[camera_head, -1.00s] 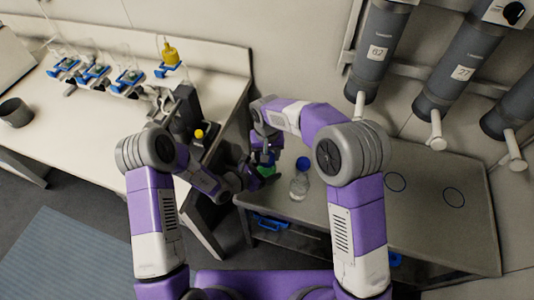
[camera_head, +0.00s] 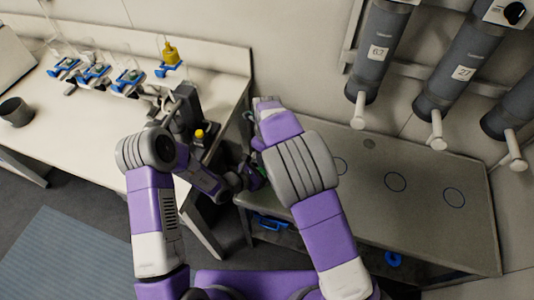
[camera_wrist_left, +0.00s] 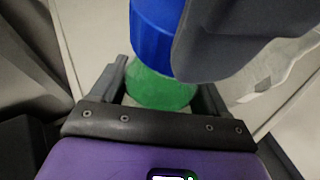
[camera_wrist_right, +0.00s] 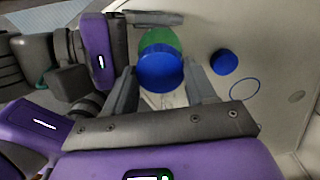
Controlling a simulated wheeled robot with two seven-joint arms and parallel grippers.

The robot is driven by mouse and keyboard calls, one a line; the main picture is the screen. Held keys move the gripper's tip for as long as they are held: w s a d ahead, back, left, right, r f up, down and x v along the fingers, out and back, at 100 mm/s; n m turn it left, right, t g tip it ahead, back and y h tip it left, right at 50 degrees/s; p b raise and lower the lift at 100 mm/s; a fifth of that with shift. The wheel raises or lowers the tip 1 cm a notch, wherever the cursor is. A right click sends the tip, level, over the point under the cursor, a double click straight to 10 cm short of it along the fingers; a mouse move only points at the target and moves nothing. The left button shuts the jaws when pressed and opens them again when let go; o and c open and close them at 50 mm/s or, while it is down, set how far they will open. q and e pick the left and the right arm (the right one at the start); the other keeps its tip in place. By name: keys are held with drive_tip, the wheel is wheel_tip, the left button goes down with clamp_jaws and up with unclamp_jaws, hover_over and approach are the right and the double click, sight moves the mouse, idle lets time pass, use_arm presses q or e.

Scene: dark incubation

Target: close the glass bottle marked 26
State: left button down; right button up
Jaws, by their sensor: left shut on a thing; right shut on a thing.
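A glass bottle with green contents (camera_wrist_left: 160,88) is between the fingers of my left gripper (camera_wrist_left: 168,95), which is shut on it. A blue cap (camera_wrist_left: 155,30) sits directly over the bottle's top. My right gripper (camera_wrist_right: 165,92) is shut on this blue cap (camera_wrist_right: 160,68), with the green bottle (camera_wrist_right: 160,40) behind it in the right wrist view. One dark right finger covers part of the cap in the left wrist view. I cannot tell how far the cap is seated. No number is readable on the bottle. In the head view my right arm hides most of this.
A second blue cap (camera_wrist_right: 223,62) shows beside the held one. A clear glass object (camera_wrist_left: 275,70) stands close to the left gripper. The grey bench (camera_head: 425,215) is mostly free on the right, with blue rings (camera_head: 395,182) on it. Grey numbered cylinders (camera_head: 378,50) hang above it.

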drive_tip(key=m, duration=0.4)
drive_tip(key=shift+m, duration=0.4)
drive_tip(key=m, duration=0.4)
drive_tip(key=shift+f, duration=0.15)
drive_tip(key=shift+m, duration=0.8)
drive_tip(key=o, duration=1)
drive_tip(key=shift+r, duration=2.4)
drive_tip(key=shift+c, duration=0.3)
